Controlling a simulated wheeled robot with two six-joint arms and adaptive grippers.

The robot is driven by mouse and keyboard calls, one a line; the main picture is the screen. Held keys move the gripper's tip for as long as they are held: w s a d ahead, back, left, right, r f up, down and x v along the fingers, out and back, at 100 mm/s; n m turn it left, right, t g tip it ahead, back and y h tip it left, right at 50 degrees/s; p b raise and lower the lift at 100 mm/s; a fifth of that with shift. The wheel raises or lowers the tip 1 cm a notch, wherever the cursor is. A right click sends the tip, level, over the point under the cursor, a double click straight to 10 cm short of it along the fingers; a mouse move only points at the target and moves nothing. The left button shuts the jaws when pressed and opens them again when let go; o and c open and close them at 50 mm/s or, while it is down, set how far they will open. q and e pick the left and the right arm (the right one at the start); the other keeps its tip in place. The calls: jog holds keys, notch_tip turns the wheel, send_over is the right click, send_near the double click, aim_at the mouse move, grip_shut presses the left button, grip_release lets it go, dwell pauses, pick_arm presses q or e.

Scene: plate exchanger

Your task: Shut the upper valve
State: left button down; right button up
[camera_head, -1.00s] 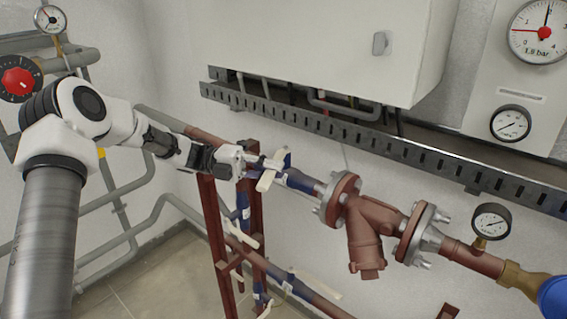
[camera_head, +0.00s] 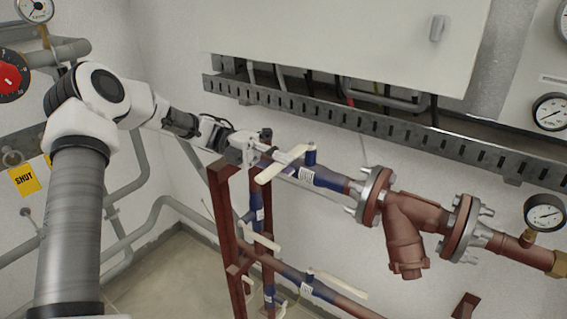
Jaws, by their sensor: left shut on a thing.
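The upper valve is a blue body (camera_head: 328,178) on the upper pipe, with a cream lever (camera_head: 290,157) on a blue stem. The lever lies across the pipe, its free end toward the lower left. My left gripper (camera_head: 264,150) reaches in from the left, its fingertips at the lever's left side. It is shut on the lever, though the exact contact is small and partly hidden. My right gripper is not in view.
A reddish strainer (camera_head: 404,235) with bolted flanges follows on the pipe to the right. Lower valves with cream levers (camera_head: 340,285) sit below. A slotted metal tray (camera_head: 380,125) runs above. A yellow SHUT tag (camera_head: 25,180) hangs at the left.

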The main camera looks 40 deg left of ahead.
pick_arm(q)
jog(key=c, duration=1.1)
grip_release()
jog(key=shift+w+a, duration=0.1)
jog(key=a, duration=1.2)
jog(key=shift+w, duration=0.1)
